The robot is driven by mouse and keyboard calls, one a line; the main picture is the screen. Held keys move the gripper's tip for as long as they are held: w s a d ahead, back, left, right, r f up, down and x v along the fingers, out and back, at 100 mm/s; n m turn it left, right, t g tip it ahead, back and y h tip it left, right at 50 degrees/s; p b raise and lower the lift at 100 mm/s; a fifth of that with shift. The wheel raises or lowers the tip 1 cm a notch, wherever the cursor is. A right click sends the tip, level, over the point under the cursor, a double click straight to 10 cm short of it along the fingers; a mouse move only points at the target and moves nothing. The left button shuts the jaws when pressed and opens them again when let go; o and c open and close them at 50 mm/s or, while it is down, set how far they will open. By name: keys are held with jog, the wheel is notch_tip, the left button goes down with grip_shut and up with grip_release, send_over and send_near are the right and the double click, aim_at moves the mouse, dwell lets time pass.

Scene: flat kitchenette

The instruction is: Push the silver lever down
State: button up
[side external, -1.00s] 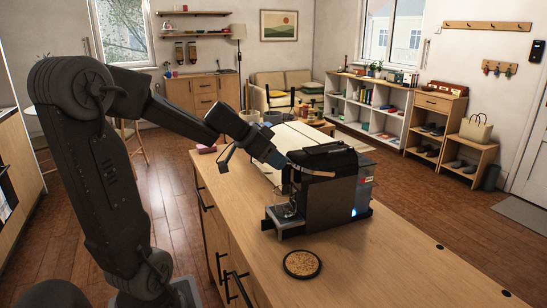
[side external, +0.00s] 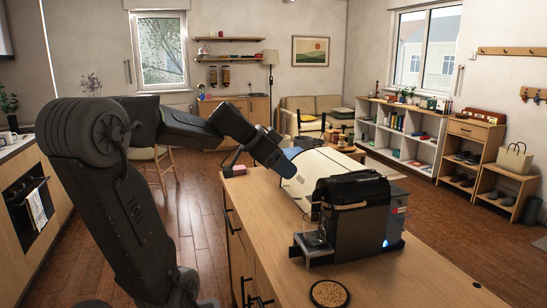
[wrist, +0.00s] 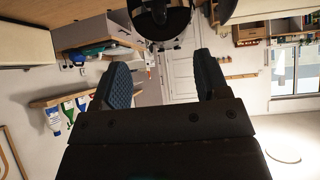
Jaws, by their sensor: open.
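A dark coffee machine (side external: 352,225) stands upright on the wooden counter. A thin light strip at its upper front, which looks like the silver lever (side external: 350,206), shows there; its exact angle is hard to tell. My gripper (side external: 292,170) is up and to the left of the machine's top in the side view, with a visible gap between them. In the wrist view its two blue-padded fingers (wrist: 165,78) are spread apart with nothing between them. A dark rounded object with a light part shows beyond them at the top edge; I cannot tell whether it is the machine.
The counter (side external: 420,275) is clear to the right of the machine. A round dish (side external: 330,293) lies in front of it. A pale flat panel (side external: 325,168) lies behind the machine, and a small pink object (side external: 236,171) sits near the counter's far left end.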

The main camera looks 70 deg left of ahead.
jog(key=v, duration=0.3)
jog(key=shift+s+r, duration=0.15)
jog(key=shift+r, duration=0.05)
jog(key=s+d+f+g, duration=0.2)
jog(key=d+f, duration=0.2)
jog(key=d, duration=0.7)
jog(key=s+d+f+g, duration=0.1)
jog(key=s+d+f, duration=0.2)
jog(key=d, duration=0.8)
notch_tip(320, 180, down, 3)
jog(key=shift+s+r+n+g+y, duration=0.15)
jog(key=shift+r+n+g+y, duration=0.15)
jog(key=shift+n+g, duration=0.1)
jog(key=shift+c, duration=0.5)
